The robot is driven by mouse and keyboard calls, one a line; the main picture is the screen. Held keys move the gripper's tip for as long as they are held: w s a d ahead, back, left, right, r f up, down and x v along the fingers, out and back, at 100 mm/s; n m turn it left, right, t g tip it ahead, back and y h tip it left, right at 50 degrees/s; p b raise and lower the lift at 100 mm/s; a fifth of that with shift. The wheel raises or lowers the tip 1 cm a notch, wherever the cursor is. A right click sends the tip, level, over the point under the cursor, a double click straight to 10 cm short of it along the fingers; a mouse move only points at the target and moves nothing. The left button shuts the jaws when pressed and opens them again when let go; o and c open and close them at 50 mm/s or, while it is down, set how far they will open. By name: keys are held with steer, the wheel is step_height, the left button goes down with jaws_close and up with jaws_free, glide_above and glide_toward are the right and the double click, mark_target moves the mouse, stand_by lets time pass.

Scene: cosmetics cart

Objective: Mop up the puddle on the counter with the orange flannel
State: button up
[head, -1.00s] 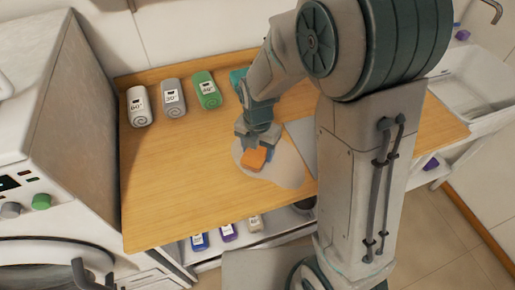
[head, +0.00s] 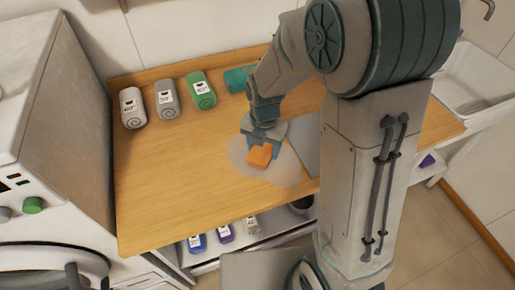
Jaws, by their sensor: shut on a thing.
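The orange flannel (head: 260,156) is a small folded block under my gripper (head: 264,146). My gripper points down and is shut on the flannel. The flannel is over the puddle (head: 282,173), a pale, rounded wet patch on the wooden counter (head: 170,190). It appears to be at the counter surface, though exact contact is hard to tell. Part of the puddle is hidden behind the flannel and my gripper.
Rolled towels in white (head: 132,108), grey (head: 166,100) and green (head: 201,90) lie along the back left. A teal roll (head: 238,79) lies beside my arm. A grey flat panel (head: 305,140) is right of the puddle. A washing machine (head: 40,150) stands left; a sink (head: 485,85) is right.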

mark_target(253, 149)
steer(key=shift+w+d, duration=0.25)
steer(key=shift+d, duration=0.5)
steer(key=shift+w+d, duration=0.2)
steer(key=shift+d, duration=0.55)
steer(key=shift+s+a+b, duration=0.1)
steer(key=shift+s+a, duration=0.2)
steer(key=shift+a, duration=0.65)
steer(key=shift+s+a+b, duration=0.1)
steer(key=shift+s+a, duration=0.15)
steer(key=shift+a, duration=0.75)
steer(key=shift+s+a+b, duration=0.1)
steer(key=shift+s+a, duration=0.2)
steer(key=shift+a, duration=0.65)
steer(key=shift+w+d+f, duration=0.1)
steer(key=shift+w+d, duration=0.15)
steer(key=shift+d, duration=0.5)
steer(key=shift+w+d, duration=0.2)
steer(key=shift+d, duration=0.55)
steer(key=shift+w+d+p, duration=0.2)
steer(key=shift+d+p, duration=0.1)
steer(key=shift+d, duration=0.4)
steer(key=shift+w+d+p, duration=0.2)
steer(key=shift+d+p, duration=0.1)
steer(key=shift+d, duration=0.4)
step_height(253, 149, up, 8)
steer(key=p, duration=0.7)
steer(key=shift+r, duration=0.2)
steer(key=shift+f, duration=0.1)
